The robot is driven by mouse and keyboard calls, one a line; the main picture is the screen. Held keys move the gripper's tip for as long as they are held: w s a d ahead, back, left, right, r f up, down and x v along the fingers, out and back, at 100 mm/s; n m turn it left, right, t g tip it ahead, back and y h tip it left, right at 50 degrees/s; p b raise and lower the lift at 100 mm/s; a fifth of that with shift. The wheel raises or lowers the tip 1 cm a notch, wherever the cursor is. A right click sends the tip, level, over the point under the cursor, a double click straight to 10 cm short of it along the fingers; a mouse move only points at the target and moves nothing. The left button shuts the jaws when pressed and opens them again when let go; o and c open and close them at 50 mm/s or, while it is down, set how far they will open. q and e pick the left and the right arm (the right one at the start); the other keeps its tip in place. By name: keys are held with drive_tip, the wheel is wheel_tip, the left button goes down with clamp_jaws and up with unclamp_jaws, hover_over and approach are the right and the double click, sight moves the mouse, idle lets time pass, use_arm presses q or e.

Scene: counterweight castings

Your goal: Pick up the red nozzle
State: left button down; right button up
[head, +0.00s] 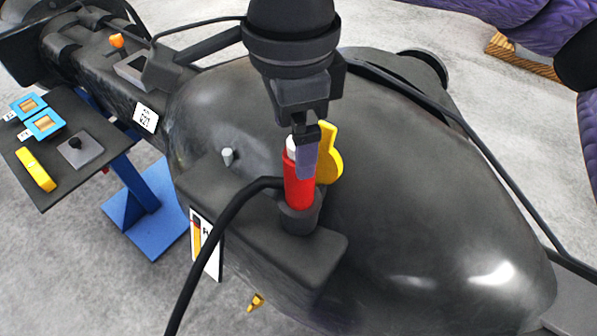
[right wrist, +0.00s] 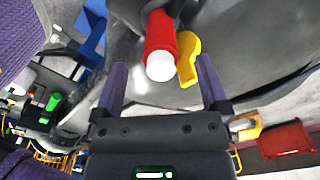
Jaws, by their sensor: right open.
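The red nozzle (head: 299,187) stands upright in a dark round socket (head: 299,216) on a block of the big black casting. It has a white tip, and a black hose (head: 222,228) runs from near its lower part to the lower left. My right gripper (head: 304,158) comes down from above and is open at the nozzle's upper end. In the right wrist view the purple fingers (right wrist: 161,66) stand on either side of the nozzle's white tip, with the red body (right wrist: 159,32) beyond. The nozzle is not gripped. My left gripper is not in view.
A yellow lever-like part (head: 329,155) stands right beside the nozzle and also shows in the right wrist view (right wrist: 190,58). A small grey peg (head: 228,156) rises from the casting block. A dark side table (head: 63,190) with blue and yellow parts stands at left.

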sight(300, 192)
drive_tip(key=f, duration=0.2)
drive_tip(key=f+p, duration=0.1)
drive_tip(key=f, duration=0.1)
drive_tip(key=shift+w+d+f, duration=0.1)
drive_tip(key=shift+d+f, duration=0.1)
drive_tip(key=shift+f, duration=0.4)
drive_tip(key=c, duration=1.1)
